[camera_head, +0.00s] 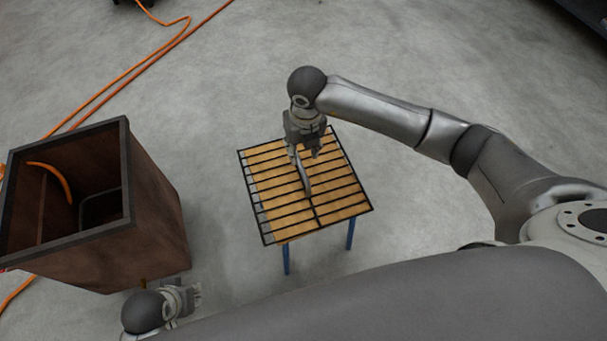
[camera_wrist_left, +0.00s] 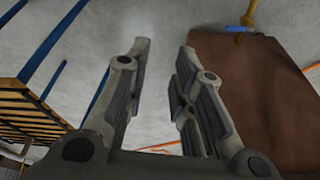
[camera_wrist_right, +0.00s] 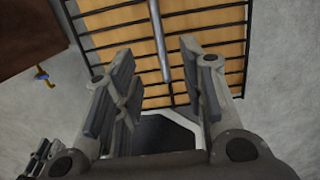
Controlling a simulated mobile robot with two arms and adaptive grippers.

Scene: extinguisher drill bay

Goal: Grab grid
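The grid (camera_head: 268,213) is a black barred rack lying flat over a small wooden-topped table with blue legs. A grey curved bar (camera_head: 305,182) stands out along its middle; it also shows in the right wrist view (camera_wrist_right: 160,42). My right gripper (camera_head: 304,156) is over the far half of the grid, pointing down. Its fingers (camera_wrist_right: 163,65) are apart, with the bar showing between them; I cannot tell whether they touch it. My left gripper (camera_head: 198,297) is low, beside the brown box. Its fingers (camera_wrist_left: 163,55) are apart with nothing between them.
A tall open-topped brown box (camera_head: 150,215) stands left of the table, with an orange hose piece (camera_head: 50,178) inside. A small brass and blue fitting (camera_wrist_left: 240,28) sits at its side. Orange hoses (camera_head: 135,66) cross the floor behind. The floor between box and table is clear.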

